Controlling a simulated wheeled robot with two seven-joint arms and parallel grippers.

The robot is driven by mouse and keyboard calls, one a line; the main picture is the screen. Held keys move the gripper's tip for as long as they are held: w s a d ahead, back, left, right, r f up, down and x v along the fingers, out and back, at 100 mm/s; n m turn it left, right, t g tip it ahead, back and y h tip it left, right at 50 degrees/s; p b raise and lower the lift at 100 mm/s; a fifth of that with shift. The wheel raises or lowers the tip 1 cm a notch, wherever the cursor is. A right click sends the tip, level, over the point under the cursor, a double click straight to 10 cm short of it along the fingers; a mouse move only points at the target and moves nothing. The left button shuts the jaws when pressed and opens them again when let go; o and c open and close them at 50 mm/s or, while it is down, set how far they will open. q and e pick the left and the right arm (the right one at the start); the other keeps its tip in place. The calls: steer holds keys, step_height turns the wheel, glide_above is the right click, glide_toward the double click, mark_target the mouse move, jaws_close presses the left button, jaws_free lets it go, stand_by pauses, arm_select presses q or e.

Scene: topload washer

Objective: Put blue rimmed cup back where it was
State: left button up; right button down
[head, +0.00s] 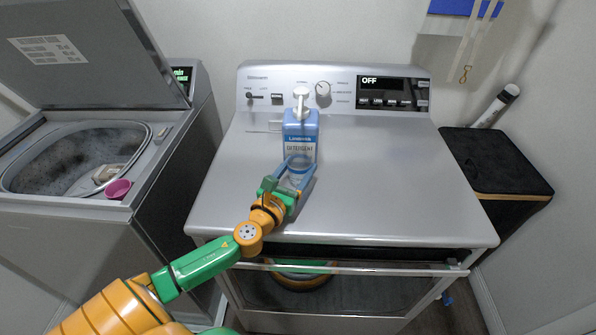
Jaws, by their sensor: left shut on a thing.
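The blue rimmed cup (299,161) is clear with a blue rim and stands in front of the detergent bottle (300,132), over the top of the closed machine. My left gripper (297,174) reaches in from the lower left and is shut on the cup. The fingers hide part of the cup, and I cannot tell whether its base touches the machine top (390,185). The bottle is blue with a white pump and stands upright near the control panel. My right gripper is not in view.
The open topload washer (60,205) is at the left, with a pink cup (119,189) on its front rim. The control panel (335,88) reads OFF. A black bin (495,165) stands at the right. The machine top right of the bottle is clear.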

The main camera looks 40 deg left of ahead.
arm_select(q)
steer(key=o, duration=1.3)
steer(key=shift+r, duration=0.1)
steer(key=s, duration=0.3)
steer(key=s+d+b, duration=0.1)
steer(key=s, duration=0.3)
steer(key=s+b, duration=0.1)
steer(key=s, duration=0.2)
steer(key=shift+s+d, duration=0.45)
steer(key=shift+s, duration=0.55)
